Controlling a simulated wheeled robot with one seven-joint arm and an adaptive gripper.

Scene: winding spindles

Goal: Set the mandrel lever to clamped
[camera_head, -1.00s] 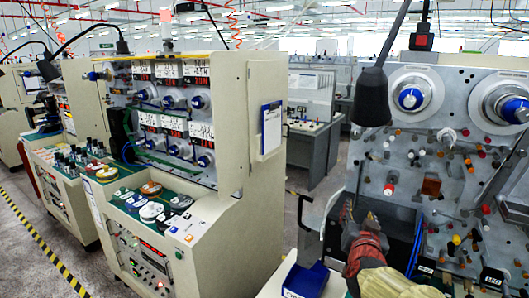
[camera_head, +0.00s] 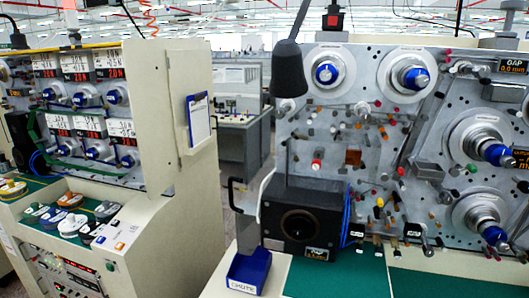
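The winding machine (camera_head: 375,105) at the right has a grey panel with several spindles. Blue-capped hubs show at the top left (camera_head: 326,72), top right (camera_head: 416,77), middle right (camera_head: 497,153) and lower right (camera_head: 494,235). A small metal lever (camera_head: 427,244) sticks out at the panel's lower edge, by a small black label (camera_head: 413,229). Another black label (camera_head: 356,229) is further left. I cannot tell which part is the mandrel lever or its setting. The labels are too small to read. My gripper is not in view.
A black box with a round opening (camera_head: 299,222) stands on the green worktop (camera_head: 345,275). A blue bin (camera_head: 248,272) sits at the front left corner. A black lamp (camera_head: 288,70) hangs before the panel. A second beige machine (camera_head: 185,215) stands left; a gap separates them.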

